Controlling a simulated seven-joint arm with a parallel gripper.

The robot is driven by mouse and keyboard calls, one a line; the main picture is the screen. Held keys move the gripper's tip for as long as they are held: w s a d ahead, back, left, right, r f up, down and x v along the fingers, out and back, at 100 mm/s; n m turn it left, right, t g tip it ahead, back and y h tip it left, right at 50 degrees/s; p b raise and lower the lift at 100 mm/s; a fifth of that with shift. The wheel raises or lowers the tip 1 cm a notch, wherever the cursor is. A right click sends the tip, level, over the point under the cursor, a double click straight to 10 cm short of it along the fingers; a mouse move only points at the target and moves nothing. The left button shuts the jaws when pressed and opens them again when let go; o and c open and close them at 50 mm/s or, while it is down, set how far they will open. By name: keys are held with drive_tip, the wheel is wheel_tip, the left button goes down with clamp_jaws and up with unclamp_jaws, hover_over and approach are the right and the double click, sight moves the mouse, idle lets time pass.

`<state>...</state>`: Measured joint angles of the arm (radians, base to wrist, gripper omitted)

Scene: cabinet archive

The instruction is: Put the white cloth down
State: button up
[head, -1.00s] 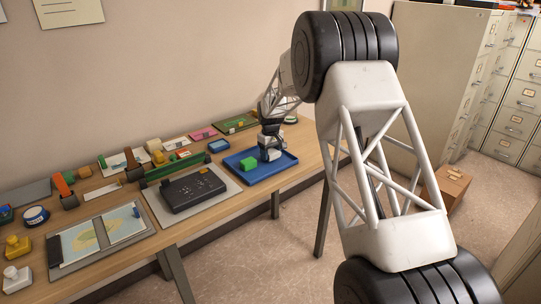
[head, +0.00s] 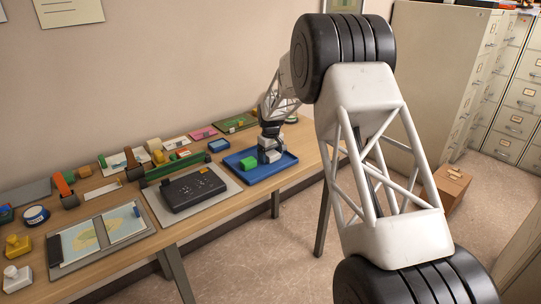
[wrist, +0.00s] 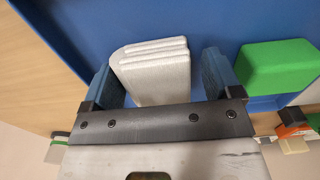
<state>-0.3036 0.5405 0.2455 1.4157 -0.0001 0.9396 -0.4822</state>
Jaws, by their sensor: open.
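The white cloth (wrist: 155,70) is a folded, layered block lying in the blue tray. In the wrist view it sits between the two fingers of my gripper (wrist: 160,75), with a gap on its right side and a narrower one on its left. My gripper is open over it. In the head view my gripper (head: 269,146) points down into the blue tray (head: 238,176), and the white cloth (head: 274,156) shows just below it.
A green block (head: 248,162) lies in the tray to the left of the cloth; it also shows in the wrist view (wrist: 280,66). A black device (head: 193,189) on a grey board stands left of the tray. Several small items line the table's back.

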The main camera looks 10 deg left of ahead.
sight(271, 153)
drive_tip(key=shift+r, duration=0.15)
wheel_tip(271, 153, up, 12)
idle(0.7)
drive_tip(key=shift+s, duration=0.1)
idle(0.7)
